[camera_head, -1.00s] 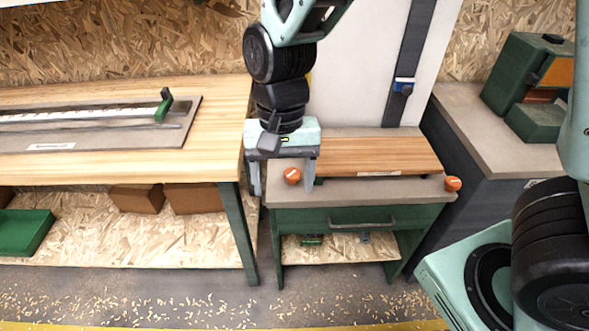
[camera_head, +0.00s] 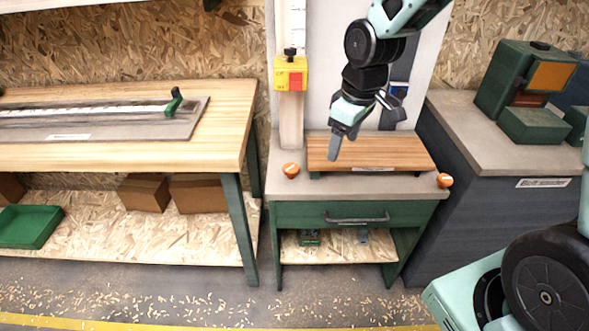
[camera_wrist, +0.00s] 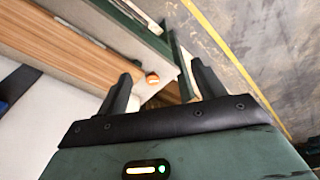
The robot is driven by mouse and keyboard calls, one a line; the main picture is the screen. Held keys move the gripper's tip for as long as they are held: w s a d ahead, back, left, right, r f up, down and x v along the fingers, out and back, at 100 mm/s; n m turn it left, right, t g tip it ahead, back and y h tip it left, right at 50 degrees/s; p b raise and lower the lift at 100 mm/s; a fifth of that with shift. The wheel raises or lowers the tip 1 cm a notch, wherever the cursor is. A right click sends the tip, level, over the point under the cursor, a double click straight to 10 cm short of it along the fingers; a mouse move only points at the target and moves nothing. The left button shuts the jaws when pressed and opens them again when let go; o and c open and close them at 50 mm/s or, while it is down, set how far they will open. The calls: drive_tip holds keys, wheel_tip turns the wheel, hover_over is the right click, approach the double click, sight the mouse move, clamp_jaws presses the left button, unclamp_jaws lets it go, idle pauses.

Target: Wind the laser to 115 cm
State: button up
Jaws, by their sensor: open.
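A yellow and red box (camera_head: 291,73) sits on an upright post with a white scale strip (camera_head: 293,25); its numbers are too small to read. I cannot tell whether this box is the laser. One orange knob (camera_head: 291,170) is at the left front of the small green bench. Another orange knob (camera_head: 444,181) is at its right end. My gripper (camera_head: 364,128) is open and empty, tilted above the wooden board. In the wrist view, an orange knob (camera_wrist: 153,78) shows between the open fingers, farther off; I cannot tell which knob it is.
The wooden board (camera_head: 370,151) lies on the bench top, with a drawer handle (camera_head: 356,217) below. A blue-marked dark strip (camera_head: 399,89) runs up the white panel behind my arm. A workbench (camera_head: 100,157) stands left, a dark cabinet (camera_head: 490,215) right.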

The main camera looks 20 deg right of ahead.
drive_tip(key=w+d+f+n+y, duration=0.1)
drive_tip(key=w+f+n+y, duration=0.2)
drive_tip(key=w, duration=0.6)
drive_tip(key=w+f+n, duration=0.3)
drive_tip(key=w+n, duration=0.1)
drive_tip(key=w, duration=0.4)
drive_tip(key=p, duration=0.3)
approach(291, 167)
drive_tip(key=shift+n, duration=0.3)
drive_tip(key=x, duration=0.8)
drive_tip(key=shift+f, duration=0.25)
drive_tip(key=c, duration=1)
